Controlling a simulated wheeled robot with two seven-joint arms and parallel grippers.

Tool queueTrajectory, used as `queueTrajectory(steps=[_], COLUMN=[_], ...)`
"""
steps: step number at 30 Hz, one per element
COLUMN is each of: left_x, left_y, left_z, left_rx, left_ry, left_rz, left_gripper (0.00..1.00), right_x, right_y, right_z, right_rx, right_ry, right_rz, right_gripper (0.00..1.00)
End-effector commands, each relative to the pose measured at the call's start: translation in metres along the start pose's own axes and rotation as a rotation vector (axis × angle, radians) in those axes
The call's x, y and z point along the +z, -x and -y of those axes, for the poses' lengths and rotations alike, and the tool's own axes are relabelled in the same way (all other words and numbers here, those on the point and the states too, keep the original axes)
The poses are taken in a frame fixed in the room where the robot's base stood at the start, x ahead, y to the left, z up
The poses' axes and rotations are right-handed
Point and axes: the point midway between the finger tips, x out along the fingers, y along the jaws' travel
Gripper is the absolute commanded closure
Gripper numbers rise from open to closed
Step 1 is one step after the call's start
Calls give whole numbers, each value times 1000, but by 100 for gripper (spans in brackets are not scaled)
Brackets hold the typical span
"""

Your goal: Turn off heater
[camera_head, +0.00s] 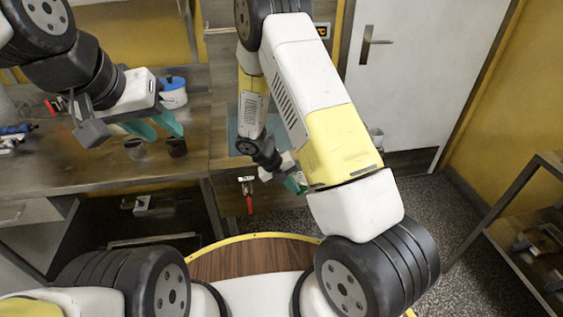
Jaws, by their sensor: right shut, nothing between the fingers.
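I cannot tell for certain which thing is the heater. A dark panel with orange characters (322,31) shows at the top behind my right arm, partly cut off and hidden by it. A lever with a red handle (249,204) hangs down below the worktop front.
The wooden worktop (80,165) holds dark cups (176,147), a white pot with a blue lid (173,92) and small tools at the left. A white door (425,75) stands behind at the right. A shelf rack (535,235) is at the right edge. Speckled floor lies between.

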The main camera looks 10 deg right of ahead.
Motion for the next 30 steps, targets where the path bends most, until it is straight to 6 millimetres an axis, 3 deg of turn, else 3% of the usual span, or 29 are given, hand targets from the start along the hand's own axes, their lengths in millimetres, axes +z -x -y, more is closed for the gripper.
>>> queueTrajectory(steps=[24,30], left_x=[0,0], left_y=[0,0], left_z=[0,0], left_rx=[0,0], left_ry=[0,0], left_rz=[0,0], left_gripper=[64,64], right_x=[0,-6], right_y=[-6,12], right_z=[-5,-6], right_rx=[0,1], right_ry=[0,-3], right_rz=[-1,1], right_gripper=[100,100])
